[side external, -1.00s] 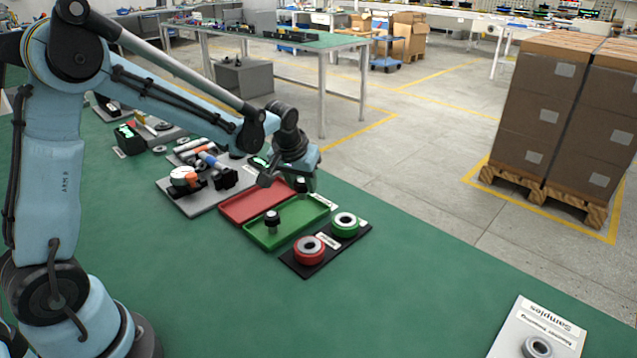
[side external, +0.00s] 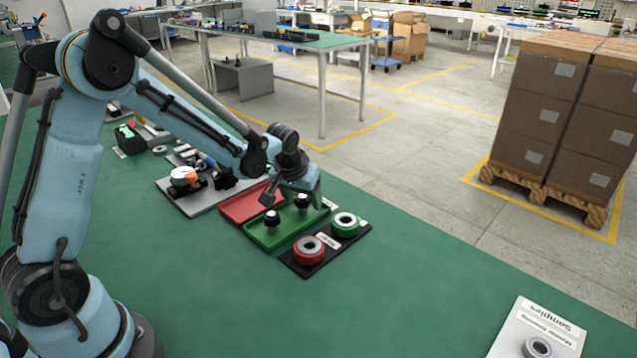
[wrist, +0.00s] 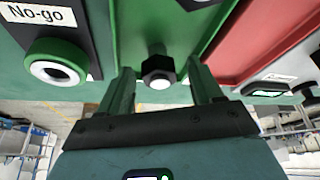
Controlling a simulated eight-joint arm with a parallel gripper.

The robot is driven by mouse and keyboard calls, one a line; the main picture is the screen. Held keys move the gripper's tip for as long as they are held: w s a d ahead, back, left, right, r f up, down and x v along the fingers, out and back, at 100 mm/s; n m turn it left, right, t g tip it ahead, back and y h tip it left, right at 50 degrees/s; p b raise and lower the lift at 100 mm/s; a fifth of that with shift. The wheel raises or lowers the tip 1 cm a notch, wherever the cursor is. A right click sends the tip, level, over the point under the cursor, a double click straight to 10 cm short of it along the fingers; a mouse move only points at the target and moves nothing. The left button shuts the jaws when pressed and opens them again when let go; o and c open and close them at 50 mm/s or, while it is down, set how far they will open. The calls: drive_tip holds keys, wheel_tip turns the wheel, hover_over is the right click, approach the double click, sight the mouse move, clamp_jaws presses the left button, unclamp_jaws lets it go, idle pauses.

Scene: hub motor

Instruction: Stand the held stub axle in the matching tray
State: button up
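A stub axle (side external: 302,202), with a dark hex head and a greyer shaft, stands upright at the far end of the green tray (side external: 255,236). It also shows in the wrist view (wrist: 158,72), between my fingers. My gripper (side external: 296,198) is over this end of the tray, pointing down. In the wrist view my gripper (wrist: 161,75) has a finger on each side of the axle, with a gap visible on both sides, so it looks open around it. A second, similar stub axle (side external: 271,220) stands in the near part of the same tray.
The red tray (side external: 240,207) adjoins the green one on the left.

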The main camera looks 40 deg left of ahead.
drive_tip(key=shift+r, duration=0.1)
drive_tip(key=v, duration=1.1)
drive_tip(key=s+d+m+t+h, duration=0.1)
drive_tip(key=s+d+m, duration=0.1)
drive_tip(key=s, duration=0.5)
drive_tip(key=s+d+r+m+t, duration=0.1)
drive_tip(key=s+d+m+t, duration=0.1)
drive_tip(key=s, duration=0.5)
drive_tip(key=shift+d+r+h, duration=0.35)
drive_tip(key=shift+d+h, duration=0.05)
drive_tip(key=shift+d, duration=0.5)
drive_tip(key=shift+s, duration=0.1)
